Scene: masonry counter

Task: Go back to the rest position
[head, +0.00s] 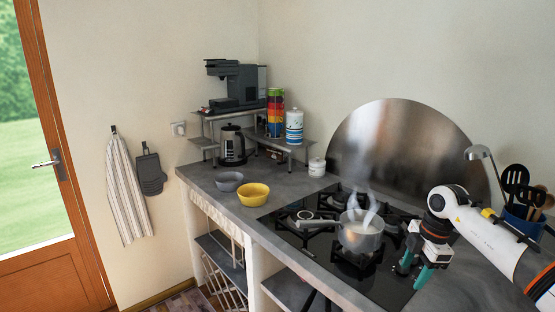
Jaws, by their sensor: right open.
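My right gripper (411,273) hangs at the end of the white right arm, which comes in from the right edge. Its two teal-tipped fingers are apart and I see nothing between them. It is over the front right part of the black gas hob (388,287). A steaming metal saucepan (360,238) stands on the hob to the left of the gripper, with a gap between them in the picture. My left gripper does not show.
A yellow bowl (254,195) and a grey bowl (229,181) stand on the counter left of the hob. A kettle (232,146) and coffee machine (237,84) are at the back. A utensil holder (522,221) stands behind my arm. Floor shows at lower left.

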